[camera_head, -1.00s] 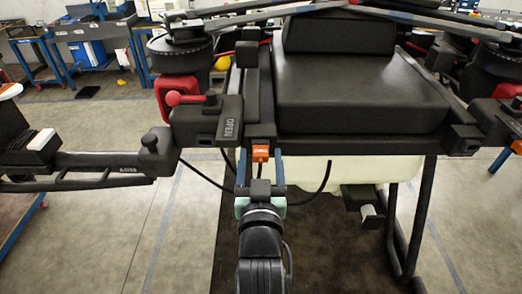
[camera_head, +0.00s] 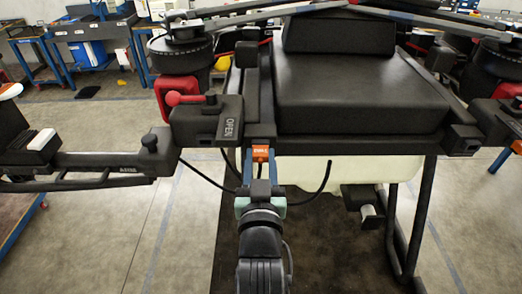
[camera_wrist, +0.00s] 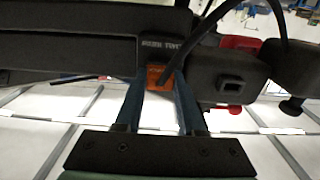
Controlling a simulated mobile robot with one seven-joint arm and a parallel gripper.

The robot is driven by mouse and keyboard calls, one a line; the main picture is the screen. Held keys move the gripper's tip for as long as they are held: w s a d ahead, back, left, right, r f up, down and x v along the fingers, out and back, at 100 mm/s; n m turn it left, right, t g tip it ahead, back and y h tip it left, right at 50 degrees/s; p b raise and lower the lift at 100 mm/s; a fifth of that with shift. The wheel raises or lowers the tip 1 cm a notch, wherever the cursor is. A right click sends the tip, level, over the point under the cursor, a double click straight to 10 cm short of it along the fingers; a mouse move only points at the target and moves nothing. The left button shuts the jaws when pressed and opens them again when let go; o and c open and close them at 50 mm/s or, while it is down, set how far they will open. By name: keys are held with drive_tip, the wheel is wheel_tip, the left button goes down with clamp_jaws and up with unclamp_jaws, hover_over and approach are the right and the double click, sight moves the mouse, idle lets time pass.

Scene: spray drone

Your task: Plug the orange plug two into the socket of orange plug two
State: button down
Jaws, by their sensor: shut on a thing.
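The orange plug (camera_head: 260,153) is at the front edge of the drone's dark body, under its black seat-like top. My gripper (camera_head: 260,156) reaches up to it from below, its two blue fingers shut on the plug's sides. In the wrist view the orange plug (camera_wrist: 156,77) is between the fingertips (camera_wrist: 157,82), just below a dark panel (camera_wrist: 100,50) with partly readable white lettering. A black cable (camera_wrist: 205,30) runs to the plug from the upper right. The socket of orange plug two cannot be made out for certain, nor whether the plug touches the panel.
A dark block (camera_head: 207,120) marked OPEN, with a red knob, is left of the plug. A dark arm (camera_head: 105,165) extends left. A pale tank (camera_head: 345,172) and black landing leg (camera_head: 412,215) are to the right. Another block with a square opening (camera_wrist: 229,87) is right of the fingers.

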drive_tip(key=shift+s, duration=0.1)
idle(0.7)
drive_tip(key=shift+s+p, duration=0.6)
drive_tip(key=shift+s, duration=2.3)
